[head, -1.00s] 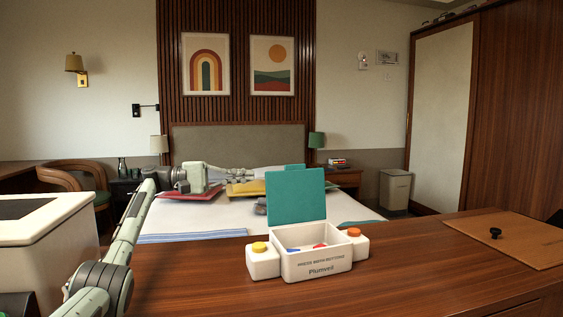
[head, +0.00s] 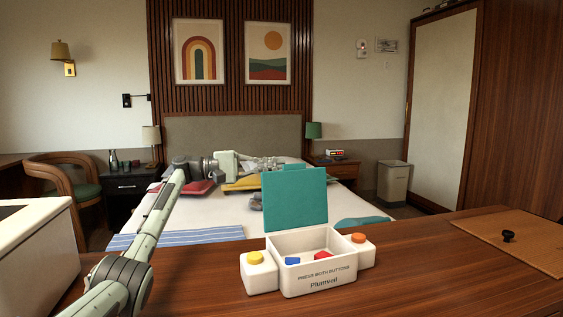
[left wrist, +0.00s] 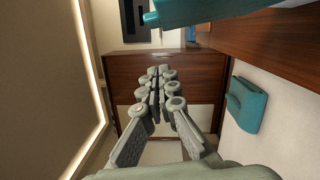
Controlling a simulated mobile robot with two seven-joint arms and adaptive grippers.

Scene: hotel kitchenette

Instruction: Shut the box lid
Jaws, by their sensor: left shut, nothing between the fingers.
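The white box (head: 318,281) stands on the wooden counter, labelled "PRESS BOTH BUTTONS". Its teal lid (head: 295,197) stands open, upright at the back edge. A yellow button (head: 255,257) is on its left block and an orange button (head: 358,238) on its right. Red and blue pieces lie inside. My left gripper (head: 278,163) appears just above the lid's top edge, pointing right; whether it touches the lid cannot be told. In the left wrist view its fingers (left wrist: 160,85) are together and empty. A teal edge at the top there may be the lid. My right gripper is not in view.
A white unit (head: 35,250) stands at the left. The bed (head: 225,208) is behind the counter, with a striped blue cloth (head: 180,237). The counter between box and board is clear.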

